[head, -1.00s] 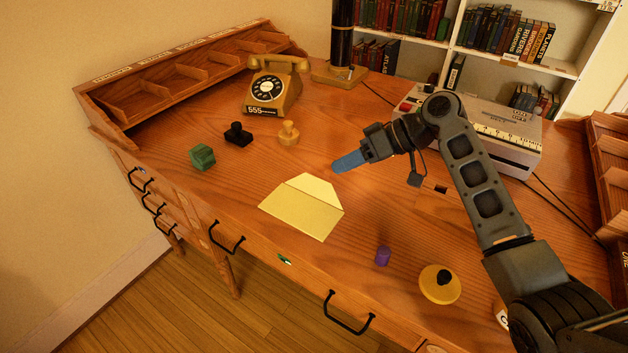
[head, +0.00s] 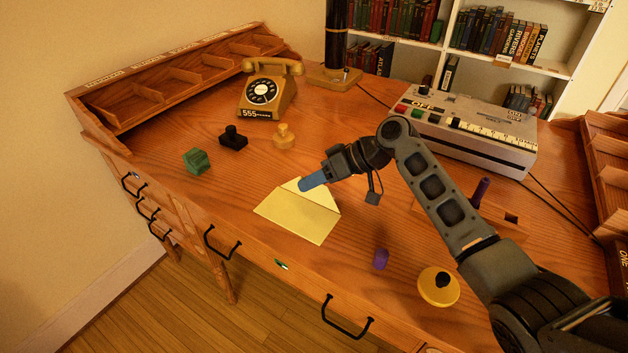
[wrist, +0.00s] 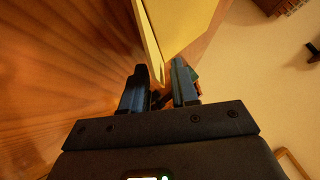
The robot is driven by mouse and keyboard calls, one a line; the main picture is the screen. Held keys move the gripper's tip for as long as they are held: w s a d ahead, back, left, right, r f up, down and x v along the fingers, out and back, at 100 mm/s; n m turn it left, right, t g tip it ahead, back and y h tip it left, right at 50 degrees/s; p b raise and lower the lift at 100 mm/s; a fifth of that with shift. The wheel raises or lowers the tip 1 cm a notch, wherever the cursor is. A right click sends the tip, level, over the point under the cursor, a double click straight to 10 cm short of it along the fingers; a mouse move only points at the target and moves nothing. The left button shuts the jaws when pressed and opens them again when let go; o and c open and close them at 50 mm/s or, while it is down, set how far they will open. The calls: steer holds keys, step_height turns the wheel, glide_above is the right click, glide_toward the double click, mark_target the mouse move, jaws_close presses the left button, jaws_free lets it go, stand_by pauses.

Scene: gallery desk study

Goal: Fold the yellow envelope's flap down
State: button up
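The yellow envelope (head: 297,216) lies on the desk near its front edge, with its paler flap (head: 322,195) extended on the far side beyond the crease. My gripper (head: 306,185) is over the flap, its blue fingers covering part of it. In the wrist view the envelope (wrist: 186,22) shows just beyond my fingers (wrist: 160,72), which stand apart with a gap between them. A narrow yellow strip of it points into that gap. I cannot tell whether a finger touches the paper.
A green block (head: 196,160), a black stamp (head: 233,138) and a tan stamp (head: 284,136) stand left of the envelope. The telephone (head: 268,92) and a grey machine (head: 465,130) stand farther back.

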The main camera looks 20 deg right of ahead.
mark_target(302, 207)
steer(key=shift+c, duration=0.4)
jaws_close()
steer(key=shift+s+a+r+n+t+h+p, duration=0.3)
steer(key=shift+a+n+t+h+p, duration=0.15)
steer(key=shift+h+p, duration=0.3)
steer(key=shift+s+a+r+n+t+h, duration=0.1)
steer(key=shift+s+a+n+t+h, duration=0.15)
steer(key=shift+n+t+h, duration=0.25)
steer(key=n+t+h, duration=0.1)
steer(key=s+a+n+t+h, duration=0.1)
steer(key=h, duration=0.1)
steer(key=shift+a, duration=0.2)
steer(key=shift+s+a+f+n+t+h+b, duration=0.2)
steer(key=shift+a+f+n+t+h+b, duration=0.1)
steer(key=shift+n+t+h, duration=0.25)
steer(key=shift+s+a+f+n+t+h+b, duration=0.2)
steer(key=shift+a+n+t+h, duration=0.1)
steer(key=shift+t+h, duration=0.4)
